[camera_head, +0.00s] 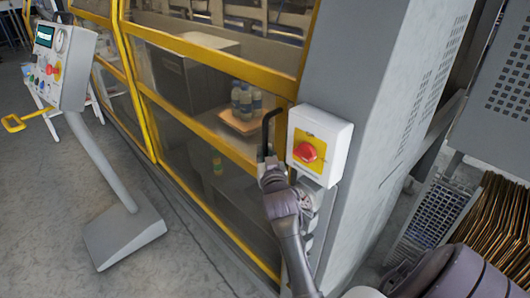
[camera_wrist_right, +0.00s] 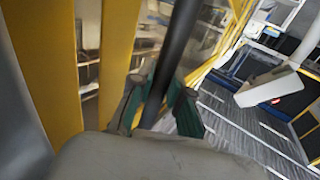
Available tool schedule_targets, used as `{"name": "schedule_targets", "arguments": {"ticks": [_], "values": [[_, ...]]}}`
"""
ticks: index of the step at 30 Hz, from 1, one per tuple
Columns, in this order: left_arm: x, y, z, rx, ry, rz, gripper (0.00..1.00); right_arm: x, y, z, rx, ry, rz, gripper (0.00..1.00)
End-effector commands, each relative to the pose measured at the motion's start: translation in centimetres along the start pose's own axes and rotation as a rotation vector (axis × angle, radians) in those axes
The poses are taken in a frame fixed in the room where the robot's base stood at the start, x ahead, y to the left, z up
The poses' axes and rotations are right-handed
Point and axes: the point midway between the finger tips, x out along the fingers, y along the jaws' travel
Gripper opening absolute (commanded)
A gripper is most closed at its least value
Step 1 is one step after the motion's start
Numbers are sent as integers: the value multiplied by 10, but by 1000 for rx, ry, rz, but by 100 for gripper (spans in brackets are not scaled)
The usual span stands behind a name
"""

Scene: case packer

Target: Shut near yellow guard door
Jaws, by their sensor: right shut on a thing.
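The near yellow guard door (camera_head: 205,125) has a yellow frame with clear panels and stands beside the grey machine post. It looks flush or nearly flush with the post; a small gap cannot be ruled out. Its black handle (camera_head: 268,128) is upright by the door's right edge. My right gripper (camera_head: 268,165) is at the lower part of the handle, shut on it. In the right wrist view the dark handle bar (camera_wrist_right: 178,50) runs between the green-padded fingers of my right gripper (camera_wrist_right: 162,108). My left gripper is out of view.
A white box with a red knob (camera_head: 308,151) is on the post just right of the handle. A control pedestal (camera_head: 100,165) stands on the floor at left. Bottles on a tray (camera_head: 240,122) show behind the door. Flat cartons (camera_head: 495,225) stand at right.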

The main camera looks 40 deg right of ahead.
Motion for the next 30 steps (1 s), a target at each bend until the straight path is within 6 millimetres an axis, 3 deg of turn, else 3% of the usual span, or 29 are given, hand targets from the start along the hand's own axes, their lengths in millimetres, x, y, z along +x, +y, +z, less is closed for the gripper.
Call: {"name": "schedule_targets", "arguments": {"ticks": [2, 3, 8, 19, 30], "values": [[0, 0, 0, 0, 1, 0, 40, -1, 1, 2, -3, -3, 2, 0], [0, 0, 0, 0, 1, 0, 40, -1, 1, 2, -3, -3, 2, 19], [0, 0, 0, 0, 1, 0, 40, 0, 1, 2, -2, -3, 2, 43], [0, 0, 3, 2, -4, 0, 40, -6, 0, 2, -1, -3, 0, 43], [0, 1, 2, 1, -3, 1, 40, -64, 2, 2, -1, -3, 2, 43]]}}
